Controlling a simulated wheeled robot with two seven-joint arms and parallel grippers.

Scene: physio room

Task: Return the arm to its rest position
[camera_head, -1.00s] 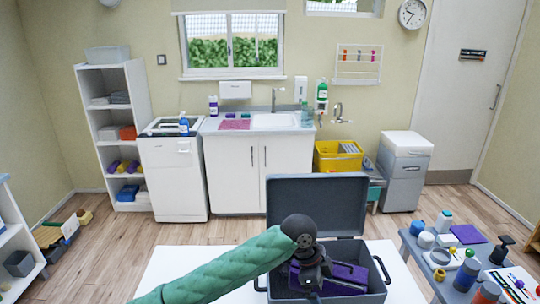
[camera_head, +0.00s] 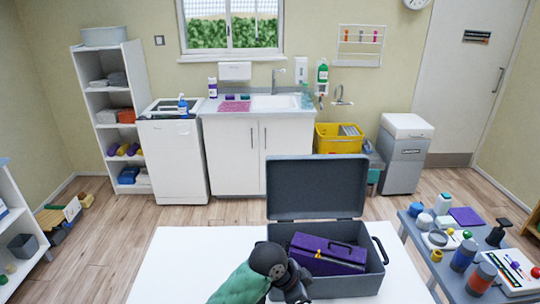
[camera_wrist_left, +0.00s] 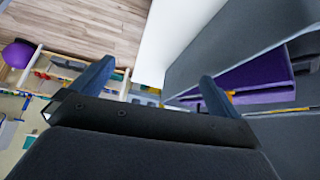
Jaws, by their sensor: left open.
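My left arm, in a green sleeve, comes in at the bottom of the head view. Its dark wrist is at the front left of the grey case, and the gripper (camera_head: 292,292) is mostly hidden below it. In the left wrist view the gripper (camera_wrist_left: 155,88) has its two blue-grey fingers wide apart with nothing between them. The open grey case (camera_head: 375,284) stands on a white table (camera_head: 178,262) with its lid up. A purple box (camera_head: 325,258) with a yellow catch lies inside it. The purple box also shows in the left wrist view (camera_wrist_left: 250,78), beyond the right finger. My right gripper is not visible.
A grey side table (camera_head: 412,232) with bottles and small items stands at the right. The white table is bare left of the case. A white shelf (camera_head: 95,130), a sink cabinet (camera_head: 262,155) and a yellow crate (camera_head: 340,144) stand at the back.

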